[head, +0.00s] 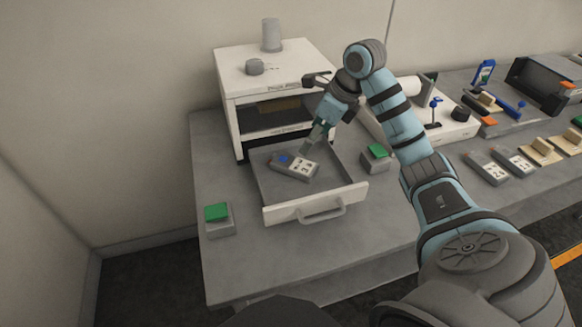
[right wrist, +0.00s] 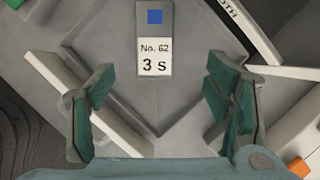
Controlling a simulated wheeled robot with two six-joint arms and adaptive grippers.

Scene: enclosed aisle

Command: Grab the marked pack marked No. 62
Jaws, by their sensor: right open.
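The pack marked No. 62 (head: 292,165) lies in the open drawer (head: 315,204) of the white cabinet. It is grey with a blue square and a white label. In the right wrist view the pack (right wrist: 154,58) reads "No. 62" and "3 s" and shows at the top centre. My right gripper (head: 311,145) is above the drawer, close to the pack's right end. Its green-padded fingers (right wrist: 158,80) are open and apart on both sides of the pack's near end, with nothing held. My left gripper is not in view.
The drawer walls surround the pack, and the cabinet (head: 280,88) stands behind. Green-topped blocks (head: 218,218) and (head: 376,157) stand on either side of the drawer. Two similar grey packs (head: 500,164) lie on the table at right.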

